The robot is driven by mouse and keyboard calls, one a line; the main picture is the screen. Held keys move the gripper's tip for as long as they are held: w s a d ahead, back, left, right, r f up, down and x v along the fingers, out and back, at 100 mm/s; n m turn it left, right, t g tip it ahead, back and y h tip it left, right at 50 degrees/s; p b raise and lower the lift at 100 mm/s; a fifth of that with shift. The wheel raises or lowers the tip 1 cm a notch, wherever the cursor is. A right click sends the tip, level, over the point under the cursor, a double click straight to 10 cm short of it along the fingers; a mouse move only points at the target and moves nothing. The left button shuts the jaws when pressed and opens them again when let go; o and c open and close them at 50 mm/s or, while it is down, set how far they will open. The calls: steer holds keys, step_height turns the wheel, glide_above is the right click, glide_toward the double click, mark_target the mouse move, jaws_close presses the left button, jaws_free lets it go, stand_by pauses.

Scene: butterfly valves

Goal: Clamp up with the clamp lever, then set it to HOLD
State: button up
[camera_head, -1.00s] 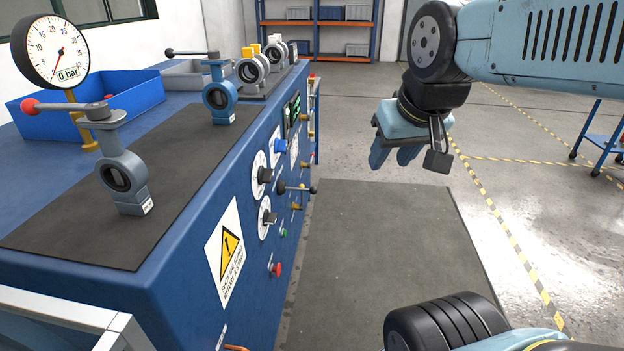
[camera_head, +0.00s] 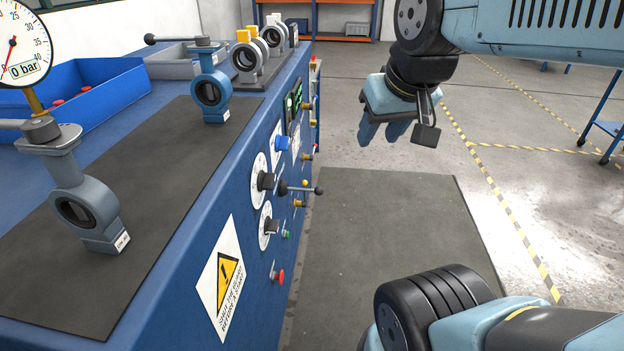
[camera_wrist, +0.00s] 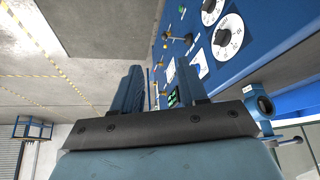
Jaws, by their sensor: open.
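A lever with a dark hub and a long rod ending in a dark ball (camera_head: 303,189) sticks out of the blue bench's front panel, pointing right and roughly level. I take it for the clamp lever, but no label on it is readable. Its set position cannot be read. My gripper (camera_head: 384,132) is open and empty. It hangs over the floor to the right of the panel, apart from the lever, with its fingers pointing down. In the wrist view its two blue fingers (camera_wrist: 160,88) stand apart, with the panel to their right.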

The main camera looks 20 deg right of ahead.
steer(key=shift+a, duration=0.1)
steer(key=o, duration=0.3)
steer(key=shift+w+f, duration=0.1)
steer(key=shift+w, duration=0.05)
steer(key=w+a+f+m+g+y, duration=0.2)
steer(key=w+f+m+g+y, duration=0.2)
steer(key=w+f, duration=0.4)
steer(key=shift+w+f+m+g+y, duration=0.35)
steer(key=shift+w+m+g, duration=0.25)
steer(key=shift+m+g, duration=0.2)
steer(key=w+d+f+m+g+y, duration=0.1)
steer(key=w+d+f+m+y, duration=0.1)
steer(key=w+f+m+y, duration=0.55)
steer(key=m+t+y, duration=0.3)
steer(key=m+t, duration=0.8)
steer(key=m, duration=0.3)
glide_toward(318, 191)
steer(key=x, duration=0.7)
steer(key=w+f+x, duration=0.1)
steer(key=x, duration=0.2)
steer(key=shift+w+d, duration=0.15)
steer(key=shift+d, duration=0.05)
steer(key=shift+c, duration=0.3)
jaws_close()
